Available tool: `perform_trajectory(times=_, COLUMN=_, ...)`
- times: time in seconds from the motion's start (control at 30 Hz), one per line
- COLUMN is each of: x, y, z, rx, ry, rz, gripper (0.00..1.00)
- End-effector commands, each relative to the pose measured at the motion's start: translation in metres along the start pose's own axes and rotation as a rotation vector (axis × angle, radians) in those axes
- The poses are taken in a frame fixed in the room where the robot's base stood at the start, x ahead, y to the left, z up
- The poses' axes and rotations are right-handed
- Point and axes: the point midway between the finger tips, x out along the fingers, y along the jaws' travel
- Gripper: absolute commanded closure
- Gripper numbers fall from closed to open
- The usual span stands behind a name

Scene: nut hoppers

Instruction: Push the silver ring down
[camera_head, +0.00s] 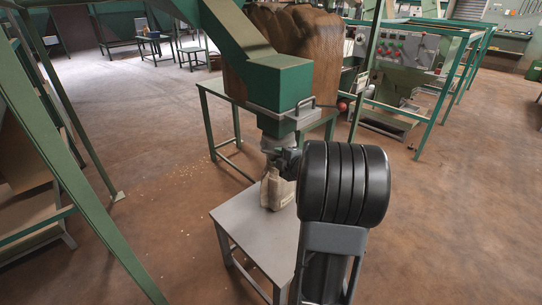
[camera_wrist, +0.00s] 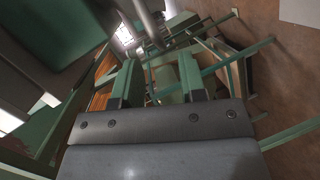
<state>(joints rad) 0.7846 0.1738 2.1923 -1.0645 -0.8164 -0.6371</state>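The silver ring (camera_head: 275,143) sits around the spout under the green hopper (camera_head: 281,88) in the head view. A small beige sack (camera_head: 274,190) stands upright below it on a grey table (camera_head: 252,232). My gripper is just right of the spout, below the ring's level, and mostly hidden behind my black wrist in the head view. I cannot tell whether it touches the ring. In the wrist view my gripper (camera_wrist: 160,80) shows two fingers apart with nothing clearly between them. The ring cannot be made out there.
Large brown sacks (camera_head: 292,45) stand behind the hopper. A green post (camera_head: 70,140) crosses the left side. Brown floor on the right is open.

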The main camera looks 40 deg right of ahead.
Motion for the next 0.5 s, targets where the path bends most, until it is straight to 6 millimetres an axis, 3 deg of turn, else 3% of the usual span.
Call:
perform_trajectory(times=0.2, x=0.036, y=-0.002, z=0.000, rx=0.002, ry=0.001, rz=-0.001, gripper=0.62)
perform_trajectory(times=0.5, x=0.058, y=0.000, z=0.000, rx=0.002, ry=-0.001, rz=0.000, gripper=0.62)
